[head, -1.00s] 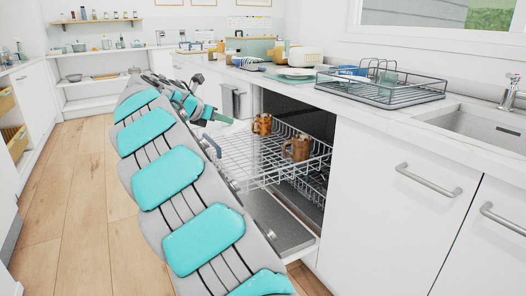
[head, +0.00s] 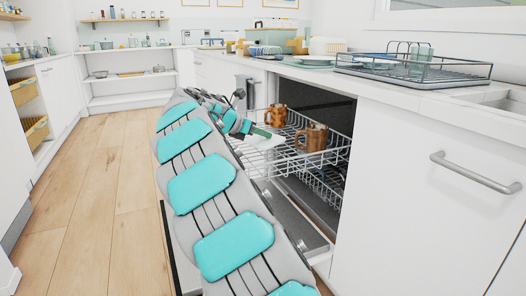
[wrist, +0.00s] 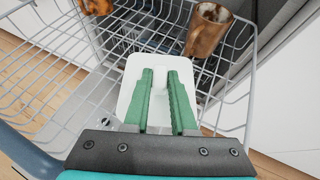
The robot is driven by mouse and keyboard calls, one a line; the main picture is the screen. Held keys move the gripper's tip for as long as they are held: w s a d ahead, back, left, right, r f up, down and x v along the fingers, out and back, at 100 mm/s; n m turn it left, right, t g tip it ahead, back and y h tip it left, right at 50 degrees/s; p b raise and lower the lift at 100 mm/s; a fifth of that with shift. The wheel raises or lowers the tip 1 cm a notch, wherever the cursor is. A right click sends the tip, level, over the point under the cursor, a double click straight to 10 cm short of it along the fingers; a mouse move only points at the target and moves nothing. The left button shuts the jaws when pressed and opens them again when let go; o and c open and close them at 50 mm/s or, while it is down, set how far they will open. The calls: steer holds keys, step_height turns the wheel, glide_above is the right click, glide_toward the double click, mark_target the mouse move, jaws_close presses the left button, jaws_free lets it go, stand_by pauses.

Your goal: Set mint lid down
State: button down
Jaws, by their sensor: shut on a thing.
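My gripper (wrist: 160,90) is shut on the mint lid (wrist: 130,84), gripping a small raised knob between its green fingers. The lid looks like a pale, whitish-mint square plate with rounded corners. In the wrist view the lid is over the wire dishwasher rack; I cannot tell whether it touches the wires. In the head view the lid (head: 266,140) shows pale beside my gripper (head: 258,134), at the near left part of the upper rack (head: 290,160).
Two brown mugs stand in the rack, one nearer (head: 312,138) and one farther (head: 276,115). The dishwasher door (head: 290,225) is open below. The counter (head: 420,98) holds a wire dish drainer (head: 410,70). Wooden floor (head: 100,190) is clear at left.

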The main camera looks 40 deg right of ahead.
step_height(320, 180, down, 5)
steer(key=shift+f+b, duration=0.1)
steer(key=shift+b, duration=0.35)
steer(key=c, duration=0.7)
jaws_free()
steer(key=shift+c, duration=0.2)
steer(key=p+v, duration=0.1)
steer(key=v, duration=1.1)
steer(key=shift+p, duration=0.35)
steer(key=shift+a, duration=0.1)
